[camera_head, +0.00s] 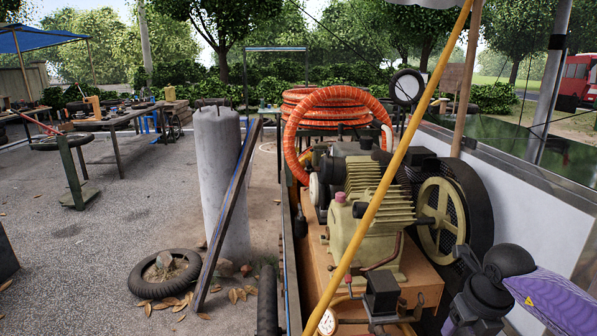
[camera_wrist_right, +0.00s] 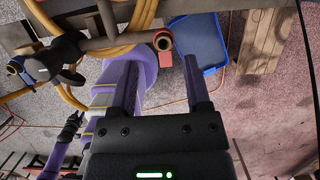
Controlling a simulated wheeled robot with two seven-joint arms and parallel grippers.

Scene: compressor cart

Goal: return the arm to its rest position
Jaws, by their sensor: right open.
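My right gripper (camera_wrist_right: 161,64) shows in the right wrist view with its two dark fingers apart and nothing between them. Behind the fingers are purple parts of my own body, a blue tray-like item (camera_wrist_right: 200,40) and the ground, all apart from the fingers as far as I can tell. In the head view, a purple and black part of my right arm (camera_head: 545,298) shows at the lower right, beside the compressor (camera_head: 365,215); its fingers cannot be made out there. My left gripper is not in view.
The compressor's black-guarded wheel (camera_head: 440,215) is close to my right arm. A yellow pole (camera_head: 400,160) crosses in front of it. An orange hose coil (camera_head: 325,105) lies behind.

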